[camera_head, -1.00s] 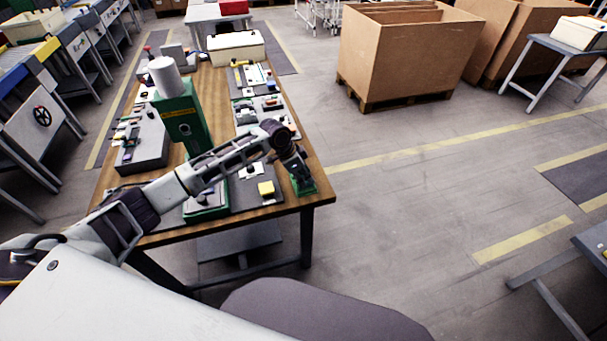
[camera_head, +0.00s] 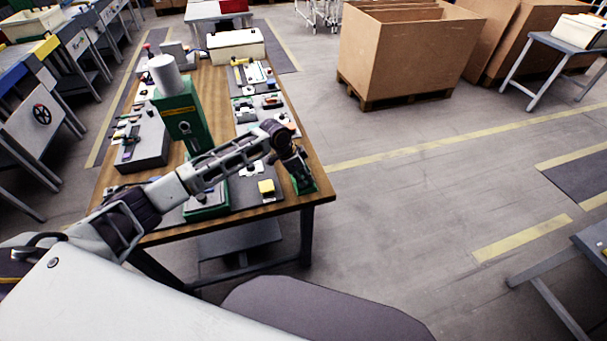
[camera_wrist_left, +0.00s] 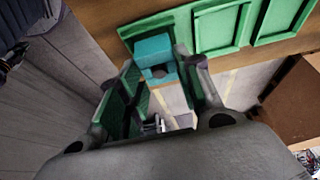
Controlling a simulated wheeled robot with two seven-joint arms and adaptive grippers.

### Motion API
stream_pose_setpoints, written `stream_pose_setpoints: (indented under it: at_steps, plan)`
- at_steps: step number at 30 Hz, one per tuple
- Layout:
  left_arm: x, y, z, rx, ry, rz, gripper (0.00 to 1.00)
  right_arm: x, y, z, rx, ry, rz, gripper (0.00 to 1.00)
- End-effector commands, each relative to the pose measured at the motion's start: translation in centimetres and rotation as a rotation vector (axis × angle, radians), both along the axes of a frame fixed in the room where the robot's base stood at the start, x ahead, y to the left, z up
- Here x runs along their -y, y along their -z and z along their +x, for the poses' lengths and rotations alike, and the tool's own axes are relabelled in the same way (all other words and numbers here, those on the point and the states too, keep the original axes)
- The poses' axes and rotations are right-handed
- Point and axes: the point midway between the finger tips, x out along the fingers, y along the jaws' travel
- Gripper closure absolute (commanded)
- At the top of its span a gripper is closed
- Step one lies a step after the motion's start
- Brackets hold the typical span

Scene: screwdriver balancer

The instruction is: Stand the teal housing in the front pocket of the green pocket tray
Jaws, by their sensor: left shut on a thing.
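The teal housing (camera_wrist_left: 155,55) is between the fingertips of my left gripper (camera_wrist_left: 159,62) in the left wrist view. The gripper is shut on it. The green pocket tray (camera_wrist_left: 252,41) lies behind it at the top of that view, with open pockets to the right of the housing. The housing overlaps the tray's left end; I cannot tell whether its base is inside the pocket there. In the head view my left gripper (camera_head: 300,177) is over the tray (camera_head: 310,187) at the table's right front edge and hides the housing. My right gripper is not in view.
The wooden table (camera_head: 318,200) ends just beside the tray, with floor beyond.

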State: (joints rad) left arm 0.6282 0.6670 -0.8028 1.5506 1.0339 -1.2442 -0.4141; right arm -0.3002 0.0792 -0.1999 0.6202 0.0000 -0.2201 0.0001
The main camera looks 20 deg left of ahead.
Motion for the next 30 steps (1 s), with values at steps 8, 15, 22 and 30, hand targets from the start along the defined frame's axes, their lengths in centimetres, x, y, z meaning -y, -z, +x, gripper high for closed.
stream_pose_setpoints:
  at_steps: [8,15,22,30]
  plan:
    - [0.02,0.43,-0.01,0.0,0.0,0.0,0.94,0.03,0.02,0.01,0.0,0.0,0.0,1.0]
    - [0.03,0.75,-0.01,0.0,0.0,0.0,0.94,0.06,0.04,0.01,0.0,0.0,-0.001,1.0]
    - [0.03,0.84,0.0,0.0,0.0,0.0,0.94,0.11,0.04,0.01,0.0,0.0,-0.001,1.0]
    - [0.03,0.83,-0.01,0.0,0.0,0.0,0.48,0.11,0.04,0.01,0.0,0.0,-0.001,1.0]
